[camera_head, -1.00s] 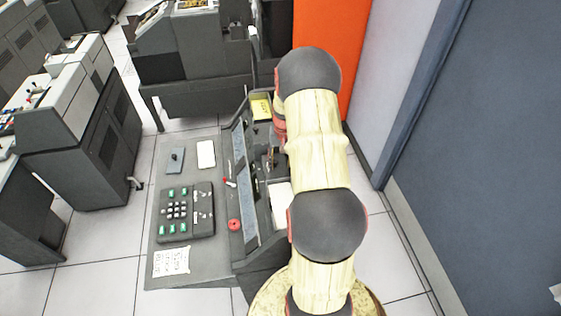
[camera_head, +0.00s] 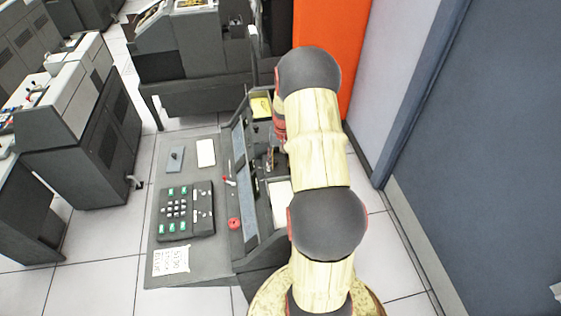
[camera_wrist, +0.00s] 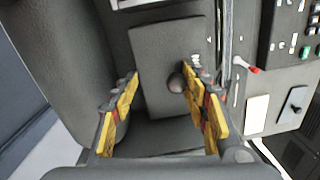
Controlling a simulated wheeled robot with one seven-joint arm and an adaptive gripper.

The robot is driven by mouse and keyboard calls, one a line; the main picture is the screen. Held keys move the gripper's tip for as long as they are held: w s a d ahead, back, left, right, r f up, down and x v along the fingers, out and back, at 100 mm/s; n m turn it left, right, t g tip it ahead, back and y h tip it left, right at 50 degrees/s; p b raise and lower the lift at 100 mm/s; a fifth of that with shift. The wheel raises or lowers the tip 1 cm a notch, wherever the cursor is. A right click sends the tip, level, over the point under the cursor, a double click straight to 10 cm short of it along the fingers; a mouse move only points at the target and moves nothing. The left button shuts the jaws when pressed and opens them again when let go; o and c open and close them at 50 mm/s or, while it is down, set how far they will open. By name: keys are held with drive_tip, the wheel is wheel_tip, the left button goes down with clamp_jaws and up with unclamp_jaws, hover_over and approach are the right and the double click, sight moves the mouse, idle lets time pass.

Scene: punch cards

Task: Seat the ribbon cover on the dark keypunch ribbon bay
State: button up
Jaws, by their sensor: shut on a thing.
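In the wrist view my gripper (camera_wrist: 161,77) has its yellow-padded fingers apart, on either side of a dark grey plate with a round dark knob, which I take as the ribbon cover (camera_wrist: 153,52). The knob lies close to the right finger, and the finger contact is hard to see. The dark keypunch (camera_head: 215,262) stands below my arm in the head view. There my arm hides most of the gripper, the cover and the ribbon bay. I cannot tell whether the cover touches the bay.
A small red-tipped lever (camera_wrist: 246,66) stands right of the fingers. An orange panel (camera_head: 338,30) and a blue-grey wall (camera_head: 480,130) are beyond.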

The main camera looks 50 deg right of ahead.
sight(281, 165)
drive_tip(key=shift+f, duration=0.1)
idle(0.3)
drive_tip(key=o, duration=1.3)
drive_tip(key=o, duration=0.4)
idle(0.3)
wheel_tip(281, 165, up, 9)
drive_tip(key=p, duration=0.5)
idle(0.9)
